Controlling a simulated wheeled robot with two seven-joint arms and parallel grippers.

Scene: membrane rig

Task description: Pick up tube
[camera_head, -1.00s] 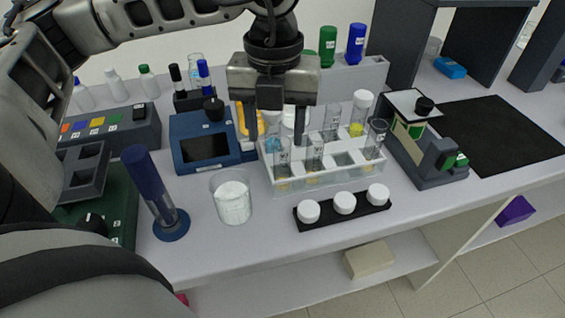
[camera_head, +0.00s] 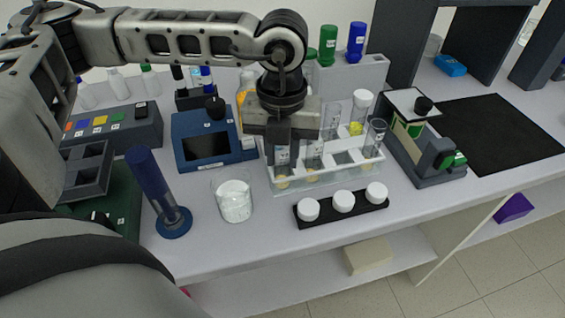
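A clear tube with a white label (camera_head: 283,157) stands upright at the left end of the front row of a white rack (camera_head: 330,178). My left gripper (camera_head: 284,148) has come down over it from above, with its dark fingers close together at the tube's upper part. It looks shut on that tube, whose top is hidden by the gripper. The tube's lower end is still in the rack. Other clear tubes stand in the rack, one at the front right (camera_head: 374,138) and one at the back (camera_head: 331,120). My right gripper is not in view.
A beaker of white powder (camera_head: 235,201) and a blue cylinder on a round base (camera_head: 160,195) stand left of the rack. A black strip with three white caps (camera_head: 343,203) lies in front. A blue device (camera_head: 205,148) and a grey-green device (camera_head: 428,145) flank the rack.

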